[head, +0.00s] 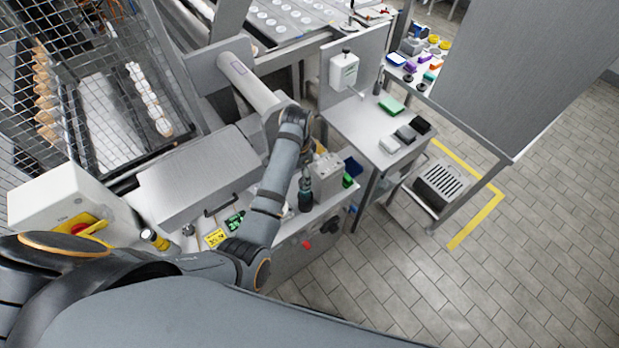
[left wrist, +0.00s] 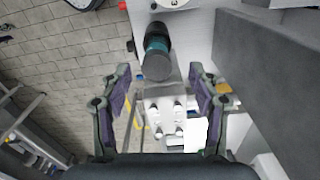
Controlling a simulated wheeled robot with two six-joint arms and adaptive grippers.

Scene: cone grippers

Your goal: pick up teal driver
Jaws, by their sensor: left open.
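The teal driver (head: 305,192) stands upright on the steel bench, dark with a teal band, just right of my left forearm in the head view. In the left wrist view the driver (left wrist: 157,52) shows its dark end and teal band, ahead of the gap between my fingers. My left gripper (left wrist: 160,82) is open and empty, its two purple-padded fingers apart. The driver is not between the pads. My right gripper is not in view.
A grey box (head: 328,178) with knobs on top stands close beside the driver.

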